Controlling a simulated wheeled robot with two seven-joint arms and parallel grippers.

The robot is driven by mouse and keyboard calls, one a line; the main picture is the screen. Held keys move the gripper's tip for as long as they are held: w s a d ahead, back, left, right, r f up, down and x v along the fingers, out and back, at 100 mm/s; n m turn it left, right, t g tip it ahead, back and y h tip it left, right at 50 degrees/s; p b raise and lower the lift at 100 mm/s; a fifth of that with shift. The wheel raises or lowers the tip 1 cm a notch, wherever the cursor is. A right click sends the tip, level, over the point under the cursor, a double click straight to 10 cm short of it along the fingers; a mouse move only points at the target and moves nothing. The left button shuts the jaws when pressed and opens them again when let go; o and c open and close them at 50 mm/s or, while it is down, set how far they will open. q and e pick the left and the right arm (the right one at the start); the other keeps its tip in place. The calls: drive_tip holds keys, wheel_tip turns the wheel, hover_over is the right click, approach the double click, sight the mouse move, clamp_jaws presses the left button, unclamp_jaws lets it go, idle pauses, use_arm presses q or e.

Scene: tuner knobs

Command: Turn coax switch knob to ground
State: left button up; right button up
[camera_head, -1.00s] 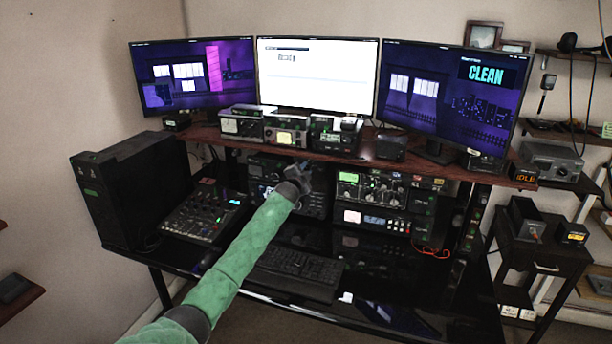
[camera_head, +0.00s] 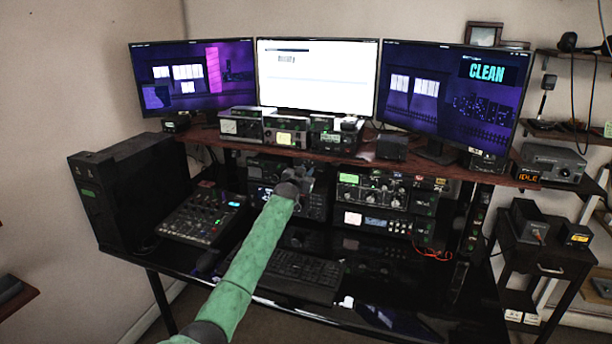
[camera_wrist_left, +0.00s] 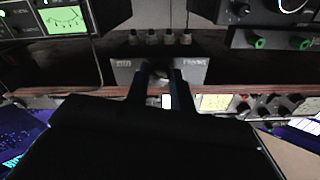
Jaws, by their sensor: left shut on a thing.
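The coax switch (camera_wrist_left: 121,74) shows in the left wrist view as a small grey plate with printed lettering on both sides, too blurred to read surely. Several round connectors stand in a row along its edge. My left gripper (camera_wrist_left: 161,76) has its two dark fingers against the plate, shut around the dark knob in the middle. The knob is mostly hidden between the fingers, so its pointing direction cannot be told. In the head view my left gripper (camera_head: 303,170) is under the shelf edge, in front of the equipment, and hides the switch. My right gripper is not in view.
Radio units (camera_head: 378,190) stand right of the gripper, and a mixer (camera_head: 203,215) lies to the left. The wooden shelf (camera_head: 400,166) runs just above the gripper. A keyboard (camera_head: 297,268) lies below the arm. Open room is in front of the desk.

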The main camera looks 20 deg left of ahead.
use_arm(q)
drive_tip(key=shift+a+f+n, duration=0.15)
drive_tip(key=shift+f+n, duration=0.1)
drive_tip(key=shift+n, duration=0.25)
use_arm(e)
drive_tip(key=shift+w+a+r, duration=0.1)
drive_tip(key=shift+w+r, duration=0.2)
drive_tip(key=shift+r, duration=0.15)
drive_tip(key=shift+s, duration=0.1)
use_arm(q)
drive_tip(key=o, duration=1)
drive_tip(key=shift+s+a, duration=0.1)
drive_tip(key=shift+a, duration=0.1)
drive_tip(key=shift+d+r, duration=0.1)
drive_tip(key=shift+d, duration=0.1)
